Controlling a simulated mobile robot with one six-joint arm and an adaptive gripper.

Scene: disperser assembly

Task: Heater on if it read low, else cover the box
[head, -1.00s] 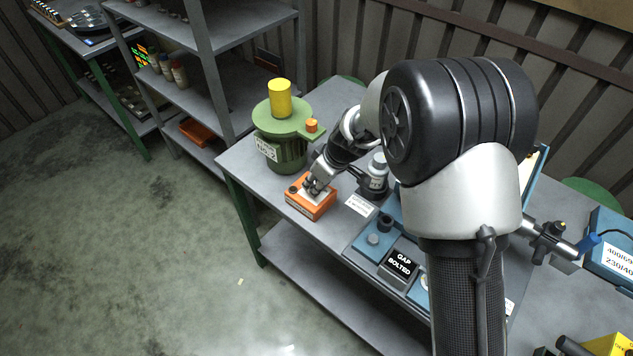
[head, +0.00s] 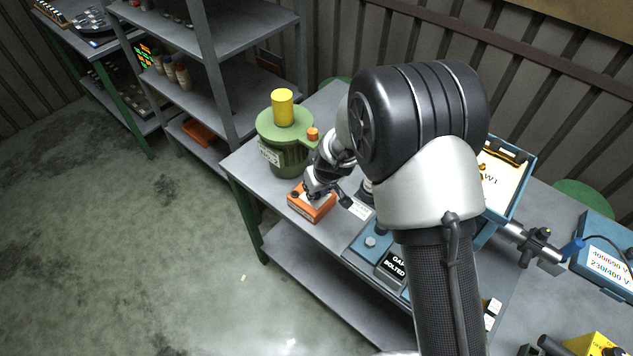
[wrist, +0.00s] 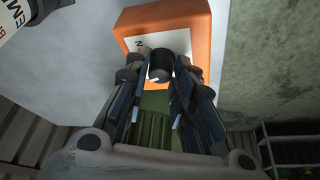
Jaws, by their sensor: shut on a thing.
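An orange box (head: 324,212) with a white top plate sits near the front edge of the bench, in front of a green drum-shaped vessel. In the wrist view the orange box (wrist: 190,18) carries a black knob (wrist: 160,66) with a pale mark on its edge. One letter of the plate's print shows; the rest is hidden. My gripper (wrist: 159,82) is shut on the knob, one finger on each side. In the head view my gripper (head: 315,190) is over the box and hides the knob.
The green vessel (head: 284,155) with a yellow top stands close behind. A blue unit (head: 368,255) with a black "GAP BOLTED" sign lies right of the box. A blue case (head: 522,182) holding a white sheet is partly behind my arm. The floor at left is clear.

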